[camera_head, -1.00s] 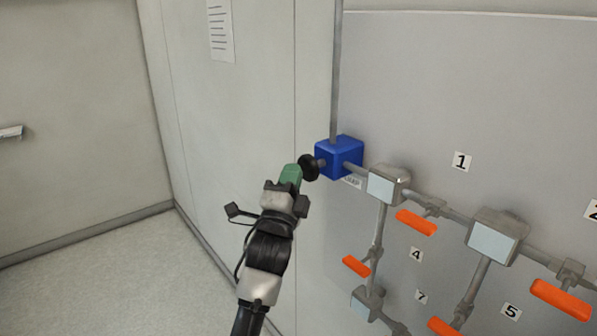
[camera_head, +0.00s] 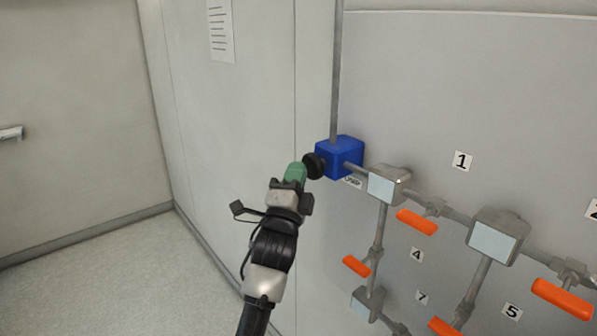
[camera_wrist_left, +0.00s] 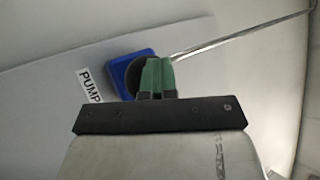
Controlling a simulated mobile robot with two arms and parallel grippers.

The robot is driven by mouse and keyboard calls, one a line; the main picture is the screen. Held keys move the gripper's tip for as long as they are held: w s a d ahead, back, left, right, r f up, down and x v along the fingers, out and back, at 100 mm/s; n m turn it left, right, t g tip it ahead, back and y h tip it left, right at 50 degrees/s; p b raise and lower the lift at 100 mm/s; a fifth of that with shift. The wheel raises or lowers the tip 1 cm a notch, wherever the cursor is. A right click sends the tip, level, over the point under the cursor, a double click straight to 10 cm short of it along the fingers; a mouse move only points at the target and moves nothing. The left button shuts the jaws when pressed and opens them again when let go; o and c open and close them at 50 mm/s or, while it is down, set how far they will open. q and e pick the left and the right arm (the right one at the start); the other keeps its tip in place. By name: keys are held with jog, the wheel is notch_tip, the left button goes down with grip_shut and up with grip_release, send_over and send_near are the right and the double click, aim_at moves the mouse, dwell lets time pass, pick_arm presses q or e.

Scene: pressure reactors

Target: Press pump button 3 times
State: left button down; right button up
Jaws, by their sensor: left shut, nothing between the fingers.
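The pump is a blue box (camera_head: 341,158) on the wall panel in the head view, with a round black button (camera_head: 314,166) on its left-facing side. In the left wrist view the blue box (camera_wrist_left: 119,66) sits beside a PUMP label (camera_wrist_left: 91,85), and the black button (camera_wrist_left: 131,76) is partly hidden behind my fingers. My left gripper (camera_head: 297,172) has green fingers, shut and empty, with the tips at the button. They look touching or nearly so; I cannot tell which. The gripper also shows in the left wrist view (camera_wrist_left: 157,76). My right gripper is not in view.
Grey pipes and square boxes (camera_head: 497,237) with several orange handles (camera_head: 416,222) cover the panel to the right and below the pump. A vertical pipe (camera_head: 337,75) rises from the blue box. The floor (camera_head: 110,290) on the left is clear.

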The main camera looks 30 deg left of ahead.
pick_arm(q)
jog(key=shift+w+d, duration=0.15)
jog(key=shift+w, duration=0.05)
jog(key=shift+s, duration=0.15)
dwell(0.3)
jog(key=s, duration=0.1)
jog(key=s+a+p, duration=0.1)
jog(key=s, duration=0.1)
jog(key=shift+s+a+f, duration=0.1)
jog(key=shift+s+a, duration=0.05)
jog(key=shift+a, duration=0.05)
jog(key=shift+s+a, duration=0.1)
dwell(0.5)
jog(key=shift+s+a+p, duration=0.2)
jog(key=shift+s+a, duration=0.1)
jog(key=shift+s, duration=0.45)
jog(key=shift+s+a+p, duration=0.25)
jog(key=shift+s+a, duration=0.05)
jog(key=shift+s, duration=0.45)
jog(key=shift+s+a+p, duration=0.2)
jog(key=shift+s+a, duration=0.1)
jog(key=shift+s, duration=0.45)
